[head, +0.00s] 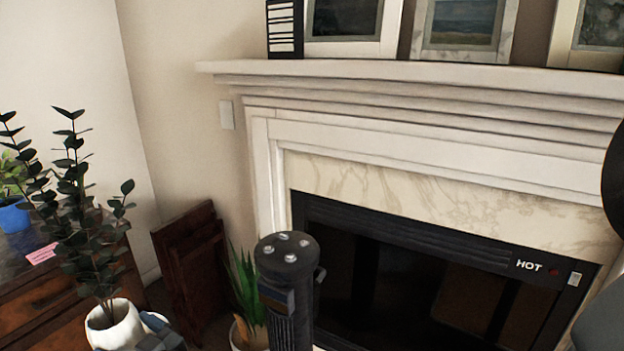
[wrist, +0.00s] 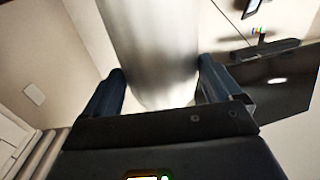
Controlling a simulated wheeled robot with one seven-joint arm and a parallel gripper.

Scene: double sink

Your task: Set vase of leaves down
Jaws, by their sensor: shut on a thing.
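The vase of leaves is at the lower left of the head view: a white rounded vase (head: 112,330) with tall stems of dark green leaves (head: 78,205). Its base is cut off by the bottom edge of the picture. My gripper (head: 156,336) is at the vase's right side, mostly out of frame. In the wrist view, the dark blue fingers of my gripper (wrist: 161,72) are on either side of the pale, smooth vase (wrist: 150,45), shut on it. The leaves do not show in the wrist view. What lies under the vase is hidden.
A wooden cabinet (head: 45,295) with a dark top stands at the left, bearing a blue pot (head: 12,216) and a pink card (head: 42,254). Folded dark wooden pieces (head: 190,260) lean by the wall. A spiky plant (head: 246,295) stands near the fireplace (head: 430,280).

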